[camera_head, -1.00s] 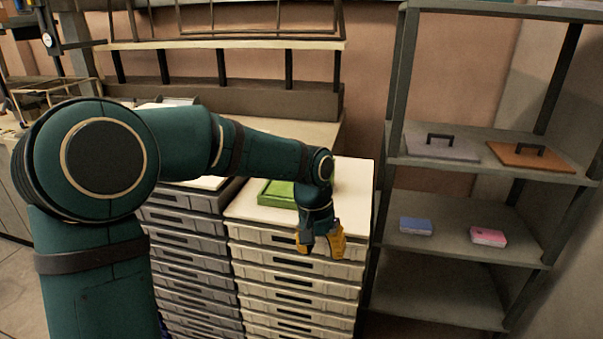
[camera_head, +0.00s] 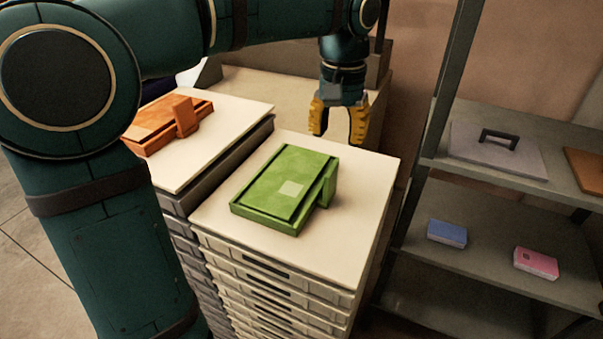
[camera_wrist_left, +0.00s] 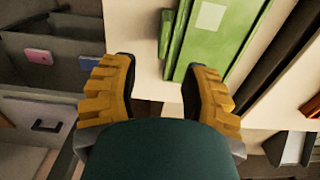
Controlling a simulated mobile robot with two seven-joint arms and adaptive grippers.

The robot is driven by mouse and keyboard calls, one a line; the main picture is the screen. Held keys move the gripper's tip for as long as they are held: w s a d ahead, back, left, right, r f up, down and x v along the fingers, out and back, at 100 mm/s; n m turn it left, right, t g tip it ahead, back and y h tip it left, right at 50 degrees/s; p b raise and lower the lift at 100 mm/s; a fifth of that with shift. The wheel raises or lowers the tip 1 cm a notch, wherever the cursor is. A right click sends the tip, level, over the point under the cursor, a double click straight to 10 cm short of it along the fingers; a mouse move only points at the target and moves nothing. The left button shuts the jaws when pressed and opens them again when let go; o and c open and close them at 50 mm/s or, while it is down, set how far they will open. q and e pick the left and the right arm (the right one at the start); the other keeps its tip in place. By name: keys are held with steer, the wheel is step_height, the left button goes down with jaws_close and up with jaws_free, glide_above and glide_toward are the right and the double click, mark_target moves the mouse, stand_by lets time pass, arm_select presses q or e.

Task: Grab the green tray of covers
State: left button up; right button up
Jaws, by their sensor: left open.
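The green tray of covers (camera_head: 285,185) lies flat on the white top of a drawer stack. It is a green box with a pale square label on top and a raised block on its right side. My left gripper (camera_head: 338,132) has yellow fingers, is open and empty, and is above the far right of the tray, apart from it. In the left wrist view the tray (camera_wrist_left: 225,35) is ahead of the open fingers (camera_wrist_left: 160,88), mostly beyond the right finger, and its upper end is cut off. My right gripper is not in view.
An orange tray (camera_head: 165,122) lies on the neighbouring stack at left. A shelf rack (camera_head: 470,205) at right holds a grey lid (camera_head: 495,150), a blue box (camera_head: 446,234) and a pink box (camera_head: 536,263). The white top (camera_head: 350,215) around the green tray is clear.

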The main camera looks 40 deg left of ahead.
mark_target(333, 170)
arm_select(q)
steer(key=f+b, duration=0.1)
steer(key=f, duration=0.6)
steer(key=shift+s+f, duration=0.15)
steer(key=shift+s, duration=0.05)
steer(key=shift+w+a+f+b, duration=0.15)
steer(key=shift+f+b, duration=0.3)
steer(key=shift+f, duration=0.95)
steer(key=shift+s+a+f+b, duration=0.1)
steer(key=shift+f+b, duration=0.35)
steer(key=shift+f, duration=0.95)
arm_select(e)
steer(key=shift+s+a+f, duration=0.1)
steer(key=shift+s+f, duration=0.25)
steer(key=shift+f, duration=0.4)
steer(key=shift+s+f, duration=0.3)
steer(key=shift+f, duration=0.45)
arm_select(q)
steer(key=shift+o, duration=0.3)
jaws_close()
